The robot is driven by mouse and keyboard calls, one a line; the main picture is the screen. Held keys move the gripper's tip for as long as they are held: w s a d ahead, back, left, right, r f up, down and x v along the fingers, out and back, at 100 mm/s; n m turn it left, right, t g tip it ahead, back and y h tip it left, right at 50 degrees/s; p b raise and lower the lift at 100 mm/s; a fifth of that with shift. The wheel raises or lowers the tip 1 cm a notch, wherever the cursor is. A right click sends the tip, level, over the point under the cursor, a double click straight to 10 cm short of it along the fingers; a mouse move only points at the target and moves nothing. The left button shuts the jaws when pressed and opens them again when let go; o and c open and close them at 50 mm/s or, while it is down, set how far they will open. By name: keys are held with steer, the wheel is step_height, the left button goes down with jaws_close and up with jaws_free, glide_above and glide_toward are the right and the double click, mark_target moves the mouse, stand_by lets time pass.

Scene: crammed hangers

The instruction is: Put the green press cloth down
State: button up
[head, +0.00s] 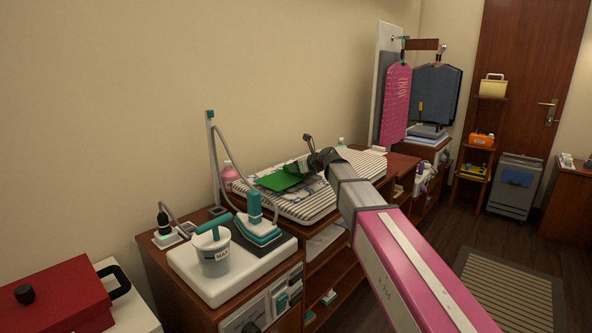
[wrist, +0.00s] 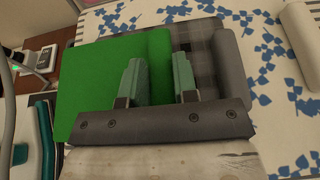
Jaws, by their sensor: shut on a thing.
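The green press cloth (head: 284,180) is over the striped ironing board in the head view, and it shows large and flat in the wrist view (wrist: 92,85). My gripper (wrist: 158,78) is shut on the cloth's right part, with a green finger on either side of the held part. In the head view my gripper (head: 303,163) is at the cloth's far right side. I cannot tell whether the cloth touches the surface below. A grey plaid cloth (wrist: 192,38) lies beside and partly behind it in the wrist view.
The striped board (head: 310,208) carries a white cloth with blue leaves (wrist: 286,100). An iron (head: 258,228) on its stand and a white pot (head: 214,255) are at the near left. A pink bottle (head: 228,175) stands behind the board. A pink garment (head: 396,105) hangs at the back.

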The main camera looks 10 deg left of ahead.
steer(key=shift+f, duration=0.4)
steer(key=shift+f, duration=0.1)
steer(key=o, duration=0.9)
steer(key=v, duration=1.2)
